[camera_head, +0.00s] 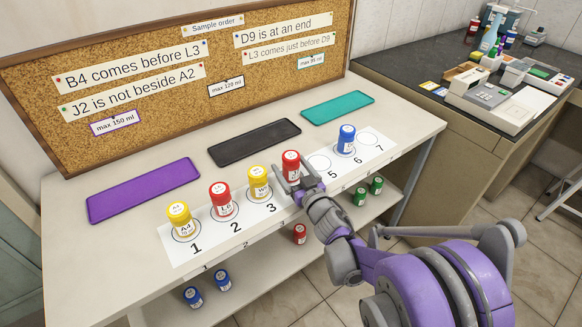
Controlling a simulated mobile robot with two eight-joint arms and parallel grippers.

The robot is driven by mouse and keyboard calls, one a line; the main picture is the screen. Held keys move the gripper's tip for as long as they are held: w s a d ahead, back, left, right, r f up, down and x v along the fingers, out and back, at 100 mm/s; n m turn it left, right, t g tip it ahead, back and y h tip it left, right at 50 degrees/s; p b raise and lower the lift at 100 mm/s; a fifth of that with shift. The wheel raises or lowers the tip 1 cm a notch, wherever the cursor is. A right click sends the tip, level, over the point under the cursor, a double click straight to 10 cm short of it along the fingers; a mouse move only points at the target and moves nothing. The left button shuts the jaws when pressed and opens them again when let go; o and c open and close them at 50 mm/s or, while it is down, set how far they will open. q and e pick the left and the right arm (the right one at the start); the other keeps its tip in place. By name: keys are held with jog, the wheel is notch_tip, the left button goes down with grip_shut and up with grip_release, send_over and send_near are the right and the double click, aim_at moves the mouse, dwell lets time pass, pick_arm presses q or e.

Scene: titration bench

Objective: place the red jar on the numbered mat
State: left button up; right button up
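A red jar (291,160) is upright at the fourth place of the numbered mat (202,250), between a yellow jar at 3 and the empty circle 5. My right gripper (294,184) has its fingers at either side of this jar, low down. Whether the fingers press on it or stand slightly apart is unclear, and they hide its base and the number 4. Another red jar (220,194) stands on 2. Yellow jars stand on 1 (179,216) and 3 (259,180). A blue jar (347,137) stands on 6. Circles 5 and 7 are empty. My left gripper is out of view.
Behind the mat lie empty purple (144,189), black (254,142) and teal (337,107) trays. A cork board (222,60) with notes stands behind. The lower shelf holds blue jars (193,296), a red jar (300,234) and green jars (360,197). A cluttered dark counter (420,62) is at right.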

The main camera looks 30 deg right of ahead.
jog(key=shift+r, duration=0.1)
jog(key=shift+s+r, duration=0.1)
jog(key=shift+r, duration=0.1)
jog(key=s+a+p, duration=0.1)
jog(key=s, duration=1)
jog(key=shift+s, duration=0.4)
jog(key=shift+f, duration=0.1)
